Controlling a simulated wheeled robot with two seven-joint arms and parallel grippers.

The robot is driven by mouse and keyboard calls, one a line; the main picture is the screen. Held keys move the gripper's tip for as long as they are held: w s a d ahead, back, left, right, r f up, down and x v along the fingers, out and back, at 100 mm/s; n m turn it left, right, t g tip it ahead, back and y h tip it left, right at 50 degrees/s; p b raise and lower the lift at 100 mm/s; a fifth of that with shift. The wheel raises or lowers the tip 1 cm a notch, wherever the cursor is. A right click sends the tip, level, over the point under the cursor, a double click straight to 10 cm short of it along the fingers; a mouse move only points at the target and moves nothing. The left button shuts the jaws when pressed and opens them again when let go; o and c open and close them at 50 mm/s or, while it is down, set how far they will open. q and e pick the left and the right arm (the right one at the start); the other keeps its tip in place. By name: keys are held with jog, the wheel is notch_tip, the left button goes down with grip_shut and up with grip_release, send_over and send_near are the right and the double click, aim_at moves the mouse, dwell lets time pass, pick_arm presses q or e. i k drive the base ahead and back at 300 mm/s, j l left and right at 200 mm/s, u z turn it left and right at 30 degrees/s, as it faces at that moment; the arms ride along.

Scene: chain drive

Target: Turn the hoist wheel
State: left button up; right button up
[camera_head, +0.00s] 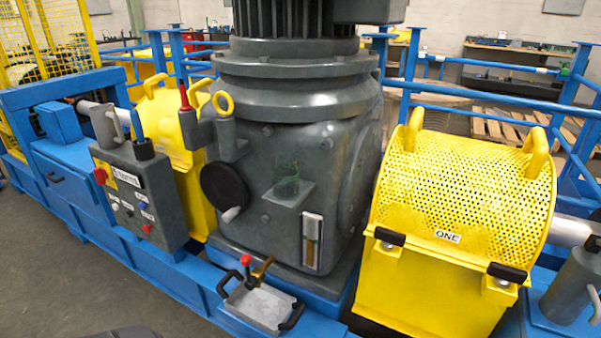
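A black round handwheel (224,185) is mounted on the left front of the large grey gearbox housing (290,110). It has a light grey crank handle (231,214) at its lower rim. I cannot tell from the picture whether this is the hoist wheel; no other wheel with a handle stands out. Neither my left nor my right gripper shows in this view. Nothing is seen touching the handwheel.
A grey control box (140,190) with buttons stands left of the handwheel. A yellow perforated guard (460,190) marked ONE is at right. A small metal tray (258,307) with black handles sits in front below. Blue rails surround the machine; grey floor is clear at lower left.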

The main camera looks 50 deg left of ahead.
aim_at(224, 188)
jog(key=u, duration=2.15)
